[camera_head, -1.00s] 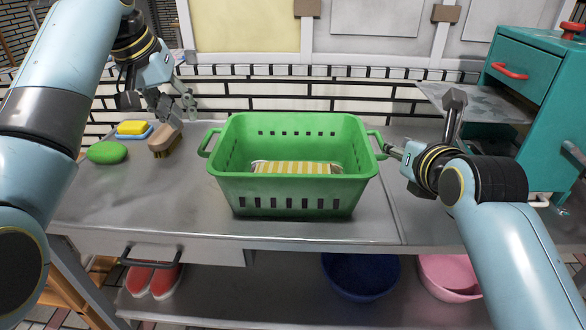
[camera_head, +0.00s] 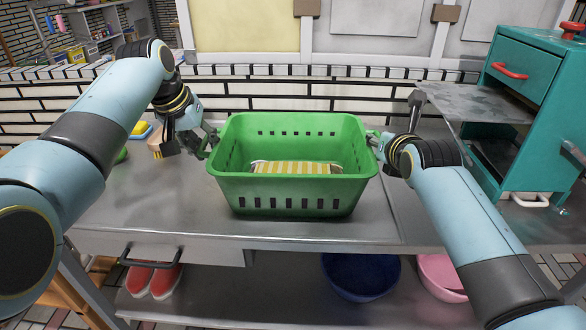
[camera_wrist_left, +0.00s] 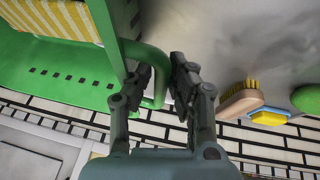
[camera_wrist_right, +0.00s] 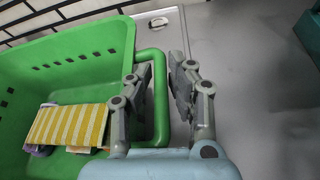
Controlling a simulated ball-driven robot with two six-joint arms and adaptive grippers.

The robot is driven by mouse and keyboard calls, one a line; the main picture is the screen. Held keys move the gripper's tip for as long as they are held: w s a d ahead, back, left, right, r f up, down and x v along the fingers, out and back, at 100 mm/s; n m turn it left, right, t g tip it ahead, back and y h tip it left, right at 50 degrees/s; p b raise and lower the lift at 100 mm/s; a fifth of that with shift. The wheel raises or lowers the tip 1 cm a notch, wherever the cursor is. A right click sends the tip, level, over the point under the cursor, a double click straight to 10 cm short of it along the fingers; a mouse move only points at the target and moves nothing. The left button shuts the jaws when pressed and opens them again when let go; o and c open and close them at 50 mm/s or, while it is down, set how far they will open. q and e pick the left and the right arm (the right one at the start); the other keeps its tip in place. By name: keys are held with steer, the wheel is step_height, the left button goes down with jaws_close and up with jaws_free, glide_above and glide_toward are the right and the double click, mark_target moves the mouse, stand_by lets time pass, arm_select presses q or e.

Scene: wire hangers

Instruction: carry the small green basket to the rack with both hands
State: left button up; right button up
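The green basket (camera_head: 290,188) stands upright on the metal table and holds a yellow-and-white striped cloth (camera_head: 296,168). My left gripper (camera_head: 210,142) is at the basket's left handle. In the left wrist view its fingers (camera_wrist_left: 161,75) stand either side of the green handle bar (camera_wrist_left: 154,52), apart with a narrow gap. My right gripper (camera_head: 378,143) is at the right handle. In the right wrist view its fingers (camera_wrist_right: 160,75) straddle that handle's bar (camera_wrist_right: 160,125), and also look open. Contact between pads and bars is hard to make out. No rack can be identified for certain.
A brush (camera_wrist_left: 240,98), a yellow sponge (camera_wrist_left: 270,117) and a green oval item (camera_wrist_left: 307,100) lie left of the basket. A teal cabinet (camera_head: 548,120) stands at the right. A blue bowl (camera_head: 362,275) and pink bowl (camera_head: 440,275) are on the lower shelf.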

arm_select(q)
jaws_close()
arm_select(e)
jaws_close()
arm_select(q)
steer(key=shift+r, duration=0.2)
arm_select(e)
steer(key=shift+r, duration=0.15)
